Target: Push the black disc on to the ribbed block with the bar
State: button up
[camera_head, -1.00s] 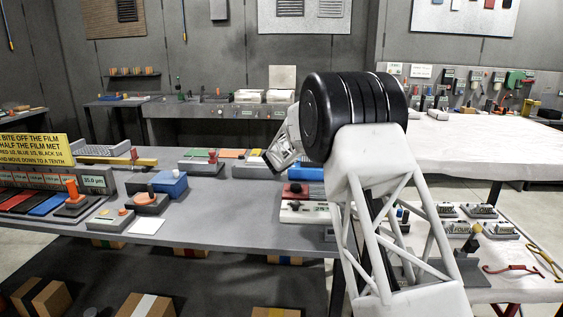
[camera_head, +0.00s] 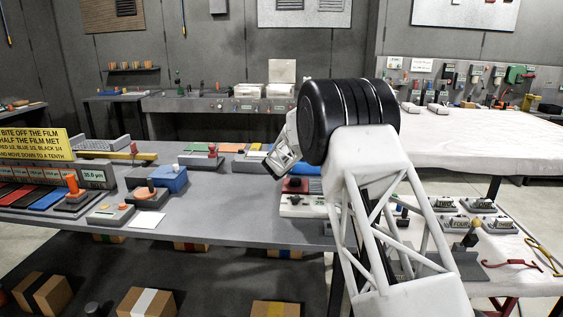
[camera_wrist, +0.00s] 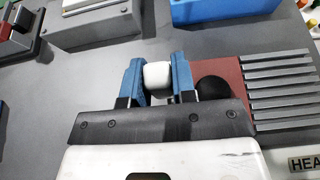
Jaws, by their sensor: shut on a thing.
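My gripper (camera_wrist: 157,80) has blue fingers shut on a small white piece (camera_wrist: 157,76), seen end-on in the wrist view; I take it to be the bar. Its length is not visible. The black disc (camera_wrist: 212,88) lies on a dark red pad, just right of my right finger, partly hidden by the gripper body. The ribbed block (camera_wrist: 282,85), with several grey ridges, is directly right of the pad. In the head view my gripper (camera_head: 281,160) hangs over the bench, left of the black disc (camera_head: 295,182); my arm covers the area to the right.
A grey box (camera_wrist: 95,22) and a blue bin (camera_wrist: 220,8) stand beyond the gripper in the wrist view. A label (camera_wrist: 305,162) lies at lower right. Bare bench (camera_head: 230,205) lies left of the gripper in the head view.

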aim_at(299, 180)
jog(key=shift+f, duration=1.95)
jog(key=shift+f, duration=0.1)
jog(key=shift+d, duration=0.3)
jog(key=shift+d, duration=0.35)
jog(key=shift+d, duration=1.05)
jog(key=shift+d, duration=0.75)
jog(key=shift+d, duration=0.65)
jog(key=shift+d, duration=0.7)
jog(key=shift+d, duration=1.05)
